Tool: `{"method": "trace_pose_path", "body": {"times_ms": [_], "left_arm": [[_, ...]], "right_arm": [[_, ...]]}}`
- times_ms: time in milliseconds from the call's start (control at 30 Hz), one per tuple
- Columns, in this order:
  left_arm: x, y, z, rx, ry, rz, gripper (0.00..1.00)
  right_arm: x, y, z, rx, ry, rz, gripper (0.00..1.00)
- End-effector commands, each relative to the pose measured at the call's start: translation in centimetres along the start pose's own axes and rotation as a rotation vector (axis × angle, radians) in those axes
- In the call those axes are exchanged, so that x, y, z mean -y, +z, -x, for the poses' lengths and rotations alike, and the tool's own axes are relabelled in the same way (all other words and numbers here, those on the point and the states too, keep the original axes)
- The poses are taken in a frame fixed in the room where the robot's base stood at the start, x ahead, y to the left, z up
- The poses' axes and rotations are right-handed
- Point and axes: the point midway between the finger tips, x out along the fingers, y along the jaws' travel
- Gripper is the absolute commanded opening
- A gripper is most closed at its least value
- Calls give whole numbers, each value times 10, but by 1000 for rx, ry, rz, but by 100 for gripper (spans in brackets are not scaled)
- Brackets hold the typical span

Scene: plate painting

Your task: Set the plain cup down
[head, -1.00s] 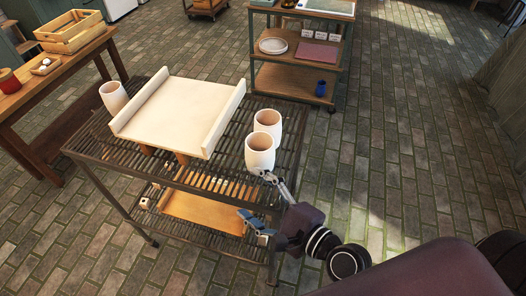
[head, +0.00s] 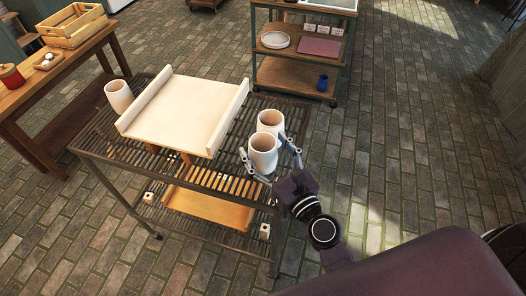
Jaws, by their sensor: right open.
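Three plain pale cups stand upright on the slatted metal rack table (head: 105,150). One cup (head: 119,95) is at the left end. Two stand close together on the right: a rear cup (head: 270,120) and a front cup (head: 262,157). My right gripper (head: 268,160) is open, with one finger to the left of the front cup and one to its right. I cannot tell whether either finger touches it. My left gripper is not in view.
A cream board with raised sides (head: 185,112) fills the middle of the rack top. A wooden panel (head: 208,207) lies on the lower shelf. A shelf cart (head: 275,75) with a plate, a pink board and a blue jar stands behind. A wooden table (head: 60,75) is at left.

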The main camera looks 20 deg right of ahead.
Motion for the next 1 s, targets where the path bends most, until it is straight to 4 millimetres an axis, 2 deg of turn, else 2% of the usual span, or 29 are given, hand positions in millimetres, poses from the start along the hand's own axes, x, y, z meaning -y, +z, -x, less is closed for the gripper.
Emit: {"method": "trace_pose_path", "body": {"times_ms": [100, 333, 867, 1000], "left_arm": [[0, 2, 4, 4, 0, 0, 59], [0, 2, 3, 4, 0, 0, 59], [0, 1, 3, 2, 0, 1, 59], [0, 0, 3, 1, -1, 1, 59]], "right_arm": [[0, 1, -10, -1, 0, 0, 73], [0, -1, -11, -1, 0, 1, 73], [0, 0, -11, 1, 0, 1, 16], [0, 0, -11, 1, -1, 1, 15]]}}
